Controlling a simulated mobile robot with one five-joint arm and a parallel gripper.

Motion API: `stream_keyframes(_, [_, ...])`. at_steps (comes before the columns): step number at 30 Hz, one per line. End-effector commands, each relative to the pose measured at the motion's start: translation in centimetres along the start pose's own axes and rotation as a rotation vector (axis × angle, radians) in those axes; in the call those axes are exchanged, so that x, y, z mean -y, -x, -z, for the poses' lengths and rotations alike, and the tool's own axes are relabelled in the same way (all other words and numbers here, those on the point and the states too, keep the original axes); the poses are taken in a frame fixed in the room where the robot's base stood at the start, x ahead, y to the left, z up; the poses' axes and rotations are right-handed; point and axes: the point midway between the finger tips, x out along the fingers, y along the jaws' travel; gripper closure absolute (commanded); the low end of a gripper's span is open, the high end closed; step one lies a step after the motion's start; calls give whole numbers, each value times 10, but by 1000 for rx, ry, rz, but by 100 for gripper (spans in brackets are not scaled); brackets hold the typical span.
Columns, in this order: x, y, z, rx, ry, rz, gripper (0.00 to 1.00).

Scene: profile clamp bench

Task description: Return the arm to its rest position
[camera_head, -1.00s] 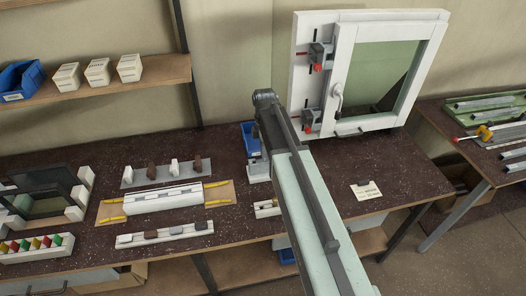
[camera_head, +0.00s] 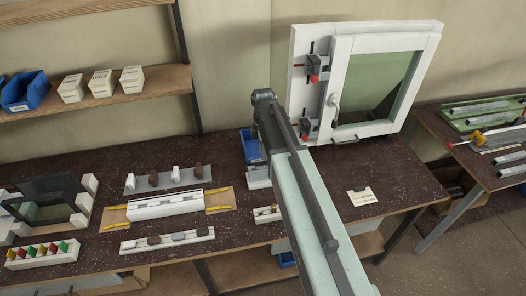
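My arm reaches from the bottom right up over the dark speckled bench (camera_head: 330,185). Its far end is near the left side of the white window frame (camera_head: 343,48). My gripper is not visible; the arm hides whatever lies beyond its far joint. The window frame stands upright at the back of the bench. Two clamps with red parts, an upper one (camera_head: 314,68) and a lower one (camera_head: 310,128), sit on its left side. I cannot tell whether my arm touches anything there.
A blue bin (camera_head: 250,146) stands close to the left of my arm. A white profile (camera_head: 165,204) lies on a board at mid-bench. Dark frame pieces (camera_head: 45,190) and a tray of coloured parts (camera_head: 42,254) are at left. A second table (camera_head: 475,160) stands at right. A small card (camera_head: 361,196) lies on clear bench.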

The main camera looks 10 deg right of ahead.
Motion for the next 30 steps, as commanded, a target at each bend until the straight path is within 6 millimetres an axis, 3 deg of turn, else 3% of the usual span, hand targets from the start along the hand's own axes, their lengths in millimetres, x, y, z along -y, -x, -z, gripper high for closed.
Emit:
stream_keyframes(1, [0, 20, 0, 0, 0, 0, 75])
stream_keyframes(5, [0, 35, 0, 0, 0, 0, 75])
stream_keyframes(20, [0, 33, 0, 0, 0, 0, 75])
stream_keyframes(23, [0, 23, 0, 0, 1, 0, 75])
stream_keyframes(26, [6, -1, 2, 0, 3, 0, 75])
stream_keyframes(30, [53, -42, 5, 0, -81, 0, 75])
